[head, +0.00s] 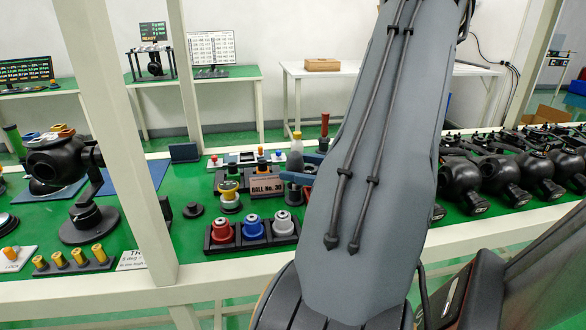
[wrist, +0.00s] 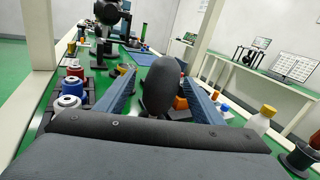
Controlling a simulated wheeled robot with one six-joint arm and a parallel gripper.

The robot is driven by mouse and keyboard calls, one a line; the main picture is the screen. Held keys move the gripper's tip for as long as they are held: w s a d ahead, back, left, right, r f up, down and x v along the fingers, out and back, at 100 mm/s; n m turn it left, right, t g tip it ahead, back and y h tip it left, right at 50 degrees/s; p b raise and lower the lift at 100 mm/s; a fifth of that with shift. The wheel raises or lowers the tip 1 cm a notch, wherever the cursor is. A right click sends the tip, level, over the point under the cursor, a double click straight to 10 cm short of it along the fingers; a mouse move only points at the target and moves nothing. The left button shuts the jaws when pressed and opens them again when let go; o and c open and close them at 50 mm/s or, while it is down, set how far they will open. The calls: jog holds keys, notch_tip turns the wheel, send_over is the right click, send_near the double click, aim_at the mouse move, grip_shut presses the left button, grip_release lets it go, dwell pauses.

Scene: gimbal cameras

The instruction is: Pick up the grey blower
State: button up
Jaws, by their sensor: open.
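The grey blower (wrist: 162,84) is a dark, upright, rounded bulb. In the wrist view it stands between the two blue fingers of my gripper (wrist: 160,76), with visible space on both sides. The fingers are open and do not appear closed on it. The arm hides part of that area.
A black holder with red, blue and white-topped pots (head: 253,228) stands close by. A "BALL No. 30" sign (head: 267,186) and a yellow-capped bottle (wrist: 261,118) are near. Several black gimbal cameras (head: 480,180) crowd the right. A white post (head: 120,140) stands at left.

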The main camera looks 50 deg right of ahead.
jog(key=shift+x, duration=2.25)
jog(key=shift+w+d, duration=0.1)
jog(key=c, duration=1.2)
notch_tip(320, 180, up, 10)
jog(key=shift+p, duration=0.3)
